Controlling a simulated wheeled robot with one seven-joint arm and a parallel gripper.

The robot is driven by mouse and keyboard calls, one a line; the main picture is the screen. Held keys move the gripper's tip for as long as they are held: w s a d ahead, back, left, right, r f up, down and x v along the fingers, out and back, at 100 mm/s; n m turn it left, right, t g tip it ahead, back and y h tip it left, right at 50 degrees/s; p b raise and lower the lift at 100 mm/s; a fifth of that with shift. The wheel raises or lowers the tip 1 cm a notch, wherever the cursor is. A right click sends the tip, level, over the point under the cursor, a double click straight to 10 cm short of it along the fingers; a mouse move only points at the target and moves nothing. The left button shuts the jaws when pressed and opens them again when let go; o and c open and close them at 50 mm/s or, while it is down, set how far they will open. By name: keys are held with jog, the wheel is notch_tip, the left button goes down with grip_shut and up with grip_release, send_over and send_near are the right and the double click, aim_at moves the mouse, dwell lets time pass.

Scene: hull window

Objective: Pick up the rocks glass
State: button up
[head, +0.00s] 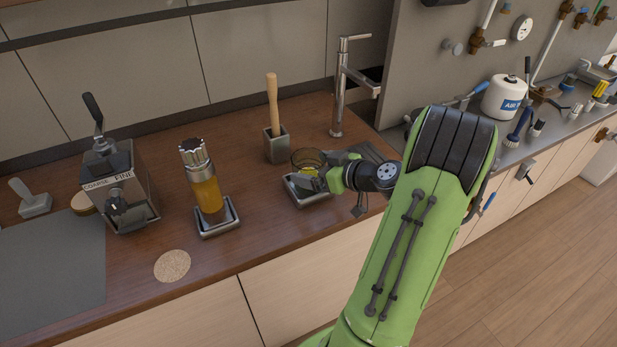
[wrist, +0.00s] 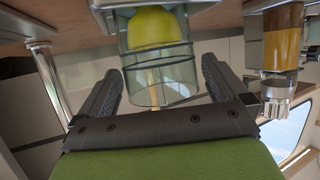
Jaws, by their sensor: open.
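The rocks glass (head: 308,157) is clear, with something yellow inside it. It stands in a small metal tray (head: 312,199) near the counter's front edge. The wrist view is upside down and shows the glass (wrist: 158,88) with the yellow thing (wrist: 153,28) at its base. My gripper (wrist: 161,68) is open, with one finger on each side of the glass in that view. I cannot tell whether either finger touches it. In the head view my gripper (head: 322,180) is at the glass's right side and hides part of it.
A wooden-handled tool stands in a square holder (head: 276,148) behind the glass. A tall faucet (head: 339,100) rises behind my wrist. An amber grinder (head: 206,190) stands in another metal tray (head: 217,226) to the left. A cork coaster (head: 172,266) lies near the front edge, with bare counter around it.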

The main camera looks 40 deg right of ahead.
jog(key=x, duration=0.2)
jog(key=shift+w+f, duration=0.15)
jog(key=shift+w, duration=0.2)
jog(key=shift+s, duration=0.15)
jog(key=shift+c, duration=0.8)
jog(key=c, duration=0.8)
